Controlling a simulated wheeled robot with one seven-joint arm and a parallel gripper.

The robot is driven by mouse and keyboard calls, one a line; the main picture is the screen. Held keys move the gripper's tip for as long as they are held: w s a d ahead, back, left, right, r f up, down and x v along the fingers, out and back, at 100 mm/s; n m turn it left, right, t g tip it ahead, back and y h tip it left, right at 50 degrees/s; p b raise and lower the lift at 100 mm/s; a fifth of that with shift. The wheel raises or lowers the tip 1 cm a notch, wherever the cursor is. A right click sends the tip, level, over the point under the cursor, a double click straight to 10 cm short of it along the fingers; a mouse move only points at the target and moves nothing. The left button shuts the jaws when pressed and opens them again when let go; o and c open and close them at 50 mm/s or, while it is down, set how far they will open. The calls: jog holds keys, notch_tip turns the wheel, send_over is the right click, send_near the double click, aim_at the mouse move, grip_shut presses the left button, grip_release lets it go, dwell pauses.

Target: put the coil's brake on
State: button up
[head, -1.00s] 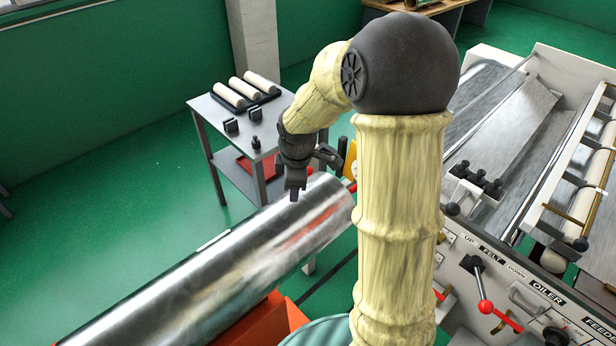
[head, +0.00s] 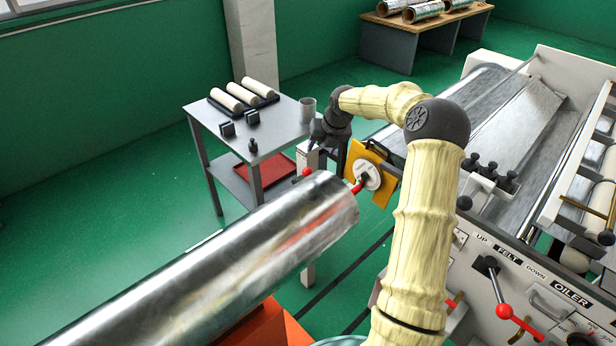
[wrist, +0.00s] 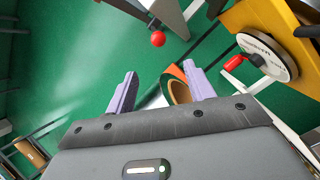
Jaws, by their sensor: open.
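The coil (head: 200,260) is a long shiny foil roll lying across the lower left of the head view. In the wrist view the coil's brown core end (wrist: 180,92) shows beyond my fingers. A red ball knob (head: 306,172) sits by a pale box near the coil's far end; the knob also shows in the wrist view (wrist: 158,39), ahead of my fingers. I cannot tell for certain that it is the brake lever. My gripper (wrist: 160,70) is open and empty, its fingers apart. In the head view my gripper (head: 316,145) is above the knob, not visibly touching it.
A yellow plate with a white dial (head: 369,175) and red handle stands right of the knob. A grey table (head: 285,118) with white rolls and a cup is behind. The machine panel with the oiler and felt levers (head: 530,290) fills the right.

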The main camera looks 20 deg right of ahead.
aim_at(309, 170)
jog(key=shift+w+a, duration=0.1)
jog(key=shift+a, duration=0.05)
jog(key=p+x, duration=0.3)
jog(key=x, duration=1.3)
jog(key=shift+w+f+p, duration=0.15)
jog(key=shift+f+p, duration=0.15)
jog(key=shift+p, duration=0.05)
jog(key=shift+w+a+f, duration=0.1)
jog(key=shift+w+f, duration=0.05)
jog(key=shift+f, duration=0.2)
jog(key=shift+c, duration=0.2)
grip_shut()
jog(key=shift+r, duration=0.1)
